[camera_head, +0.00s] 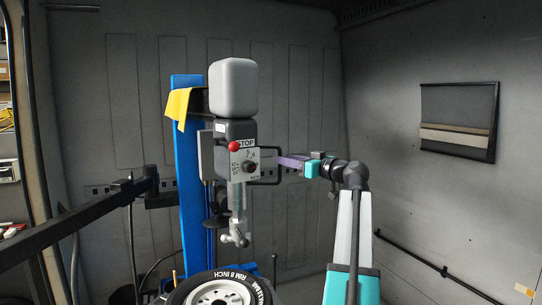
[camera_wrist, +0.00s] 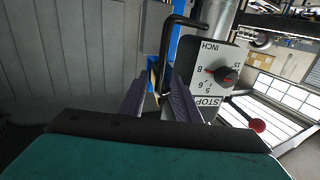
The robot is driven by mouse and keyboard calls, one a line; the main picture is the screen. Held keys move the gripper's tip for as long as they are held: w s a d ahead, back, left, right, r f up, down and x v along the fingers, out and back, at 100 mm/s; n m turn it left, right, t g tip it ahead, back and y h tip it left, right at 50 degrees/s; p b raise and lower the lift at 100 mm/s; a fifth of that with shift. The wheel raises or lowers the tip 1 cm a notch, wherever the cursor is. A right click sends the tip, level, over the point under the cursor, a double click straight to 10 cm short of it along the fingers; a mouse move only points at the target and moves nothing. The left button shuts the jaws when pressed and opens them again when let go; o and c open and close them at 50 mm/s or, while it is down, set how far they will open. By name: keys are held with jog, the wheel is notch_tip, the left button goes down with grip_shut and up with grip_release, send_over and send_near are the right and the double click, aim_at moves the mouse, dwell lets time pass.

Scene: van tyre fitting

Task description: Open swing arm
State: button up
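The swing arm's control head (camera_head: 240,150) is a grey box with a white panel, a dial, a red stop knob (camera_head: 234,146) and a grey cover on top. A black bar handle (camera_head: 279,168) sticks out on its right side. My gripper (camera_head: 282,161) has purple fingers that reach to this handle from the right. In the wrist view my gripper (camera_wrist: 158,92) is open, with the black handle (camera_wrist: 166,45) running down between its two fingers. Gaps show beside the bar; contact is not clear. The dial panel (camera_wrist: 212,78) is close on the right.
A tyre on a rim (camera_head: 222,292) lies below the head. A black bar (camera_head: 75,228) reaches in from the left. The right side by the van wall is free.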

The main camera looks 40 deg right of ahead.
jog(key=w+p, duration=0.2)
jog(key=w, duration=0.6)
jog(key=shift+w, duration=0.1)
grip_shut()
